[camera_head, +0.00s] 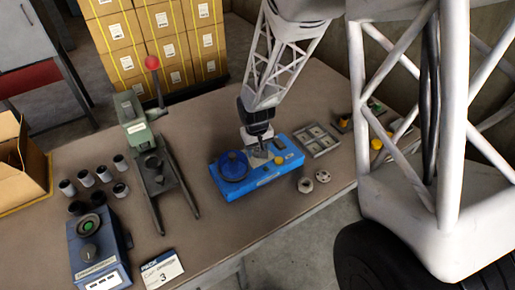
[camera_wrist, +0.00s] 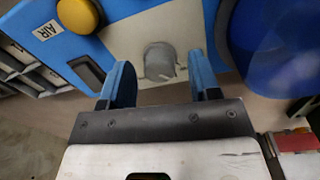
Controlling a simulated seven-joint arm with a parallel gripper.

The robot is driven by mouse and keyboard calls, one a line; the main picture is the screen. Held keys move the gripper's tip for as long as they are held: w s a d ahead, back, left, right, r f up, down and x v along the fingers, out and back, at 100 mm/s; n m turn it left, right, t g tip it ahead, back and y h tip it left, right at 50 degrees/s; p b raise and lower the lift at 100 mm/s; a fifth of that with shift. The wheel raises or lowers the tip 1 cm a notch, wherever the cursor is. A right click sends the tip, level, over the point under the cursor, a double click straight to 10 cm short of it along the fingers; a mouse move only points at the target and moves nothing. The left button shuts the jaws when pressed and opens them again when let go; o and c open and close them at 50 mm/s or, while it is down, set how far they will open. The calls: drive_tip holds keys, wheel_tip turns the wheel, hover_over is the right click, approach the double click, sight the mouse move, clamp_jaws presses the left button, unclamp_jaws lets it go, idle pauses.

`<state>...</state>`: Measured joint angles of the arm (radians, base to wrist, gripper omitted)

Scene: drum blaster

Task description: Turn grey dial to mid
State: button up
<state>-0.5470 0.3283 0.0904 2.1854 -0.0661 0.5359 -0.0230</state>
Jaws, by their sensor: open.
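The blue device (camera_head: 262,180) stands on the workbench, with a large blue round part at its left end and a yellow button towards its right. The grey dial (camera_wrist: 159,60) sits on a light plate on this device. My gripper (camera_head: 259,147) is over the device, pointing down, and largely hides the dial in the head view. In the wrist view the two blue fingers are open, one on each side of the dial, with a gap visible on both sides. I cannot tell the dial's setting.
The yellow button (camera_wrist: 80,14) and the blue round part (camera_wrist: 284,45) flank the dial closely. A compartment tray (camera_head: 317,140) lies right of the device, and two small round parts (camera_head: 314,181) lie in front. A green press (camera_head: 135,128) stands left.

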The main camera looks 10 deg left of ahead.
drive_tip(key=shift+f, duration=0.15)
drive_tip(key=c, duration=0.9)
drive_tip(key=shift+m, duration=0.5)
drive_tip(key=m, duration=0.3)
drive_tip(key=shift+m, duration=0.3)
drive_tip(key=m, duration=0.4)
drive_tip(key=o, duration=0.9)
